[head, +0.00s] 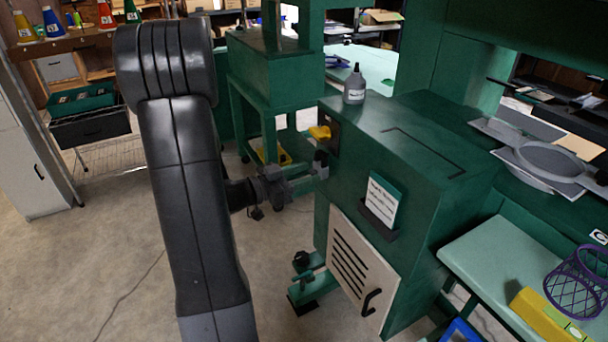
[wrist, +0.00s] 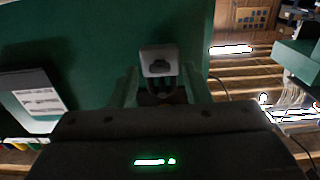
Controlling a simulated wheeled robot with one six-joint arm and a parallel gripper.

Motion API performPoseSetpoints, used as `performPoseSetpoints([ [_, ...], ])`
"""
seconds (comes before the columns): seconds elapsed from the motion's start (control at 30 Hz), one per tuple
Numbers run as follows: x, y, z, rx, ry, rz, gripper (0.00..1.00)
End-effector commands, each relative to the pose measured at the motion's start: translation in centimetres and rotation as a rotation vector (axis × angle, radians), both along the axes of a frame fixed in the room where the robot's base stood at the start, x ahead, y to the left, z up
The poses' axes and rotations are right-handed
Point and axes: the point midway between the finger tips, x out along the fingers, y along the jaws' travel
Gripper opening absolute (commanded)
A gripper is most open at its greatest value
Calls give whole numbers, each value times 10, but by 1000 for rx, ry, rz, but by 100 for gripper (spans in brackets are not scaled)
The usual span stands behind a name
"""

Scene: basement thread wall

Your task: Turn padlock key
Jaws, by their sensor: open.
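A small grey block with a dark centre, which looks like the padlock (wrist: 158,53), is on the green cabinet's face straight ahead in the wrist view. A dark piece sits at its lower part, but I cannot tell clearly whether it is the key. My gripper (wrist: 160,88) is open, with one green finger on each side just below the block. In the head view my gripper (head: 308,178) reaches the left face of the green cabinet (head: 440,200), where a small dark-grey piece (head: 321,160) shows at the fingertips. I cannot tell whether the fingers touch it.
A yellow switch handle (head: 320,132) sticks out just above the gripper. A grey bottle (head: 354,88) stands on the cabinet top. A vented beige panel (head: 360,270) and a sign holder (head: 382,202) are on its front. Open floor lies to the left.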

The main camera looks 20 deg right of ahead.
Motion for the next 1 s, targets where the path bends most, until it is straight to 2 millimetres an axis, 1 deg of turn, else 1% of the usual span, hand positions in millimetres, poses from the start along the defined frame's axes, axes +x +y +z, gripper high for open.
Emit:
performPoseSetpoints([
  [0.3, 0, -2, 0, 0, 0, 0, 44],
  [0.37, 0, -2, 0, 0, 0, 0, 32],
  [0.5, 0, -2, 0, 0, 0, 0, 4],
  [0.53, 0, -2, 0, 0, 0, 0, 0],
  [0.77, 0, -2, -1, 1, -13, 0, 0],
  [1.0, 0, -2, -3, 8, -108, 0, 0],
])
